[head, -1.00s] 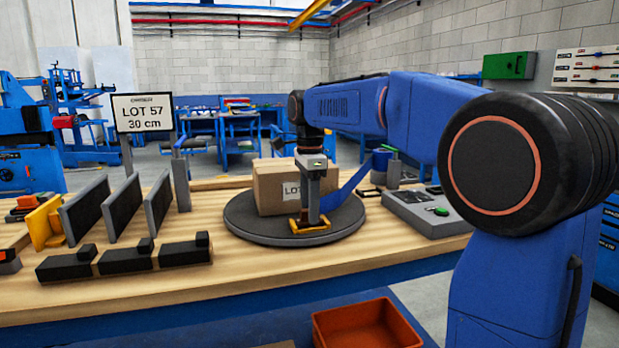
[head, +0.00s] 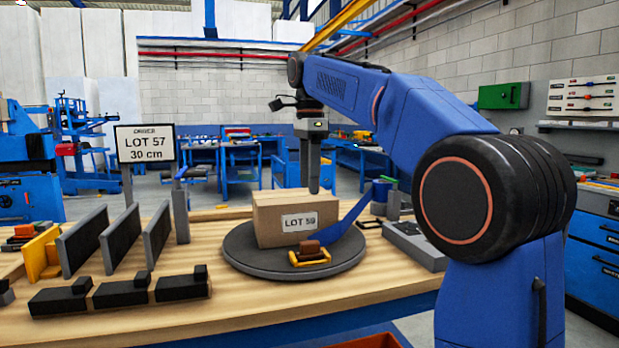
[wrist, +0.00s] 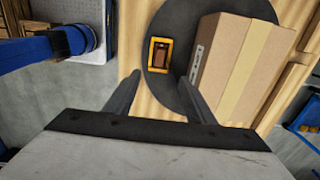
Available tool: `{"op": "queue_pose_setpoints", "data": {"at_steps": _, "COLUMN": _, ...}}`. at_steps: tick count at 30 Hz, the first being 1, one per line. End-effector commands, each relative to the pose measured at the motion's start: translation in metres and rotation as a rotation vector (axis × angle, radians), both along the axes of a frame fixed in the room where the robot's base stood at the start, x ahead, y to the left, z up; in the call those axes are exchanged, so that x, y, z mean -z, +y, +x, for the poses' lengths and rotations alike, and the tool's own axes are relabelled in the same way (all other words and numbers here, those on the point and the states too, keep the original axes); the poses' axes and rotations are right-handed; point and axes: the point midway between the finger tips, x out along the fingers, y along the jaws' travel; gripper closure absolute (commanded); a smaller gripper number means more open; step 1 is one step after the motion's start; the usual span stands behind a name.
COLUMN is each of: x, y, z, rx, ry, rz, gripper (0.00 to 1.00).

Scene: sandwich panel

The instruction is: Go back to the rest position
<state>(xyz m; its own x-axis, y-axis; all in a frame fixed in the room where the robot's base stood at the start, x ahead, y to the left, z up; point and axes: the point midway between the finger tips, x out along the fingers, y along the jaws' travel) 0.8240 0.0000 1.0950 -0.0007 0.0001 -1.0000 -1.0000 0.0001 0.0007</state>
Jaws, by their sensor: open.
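My gripper (head: 314,190) is raised over the round grey turntable (head: 245,262) on the workbench, pointing down. In the wrist view its two fingers (wrist: 160,92) stand apart with nothing between them. The block and frame also show in the wrist view (wrist: 160,53).
A blue strip (head: 345,228) slants up from the turntable's right side. A grey console (head: 415,245) lies to the right. Dark upright dividers (head: 120,236), black blocks (head: 122,291) and a LOT 57 sign (head: 145,146) stand at left.

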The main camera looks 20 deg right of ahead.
Motion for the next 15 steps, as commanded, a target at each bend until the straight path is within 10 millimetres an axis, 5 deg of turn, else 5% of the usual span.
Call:
{"op": "queue_pose_setpoints", "data": {"at_steps": 10, "x": -0.003, "y": -0.001, "z": -0.002, "rx": -0.006, "ry": -0.002, "rz": 0.0, "gripper": 0.51}}
{"op": "queue_pose_setpoints", "data": {"at_steps": 15, "x": 0.005, "y": -0.007, "z": -0.021, "rx": -0.091, "ry": -0.025, "rz": 0.002, "gripper": 0.51}}
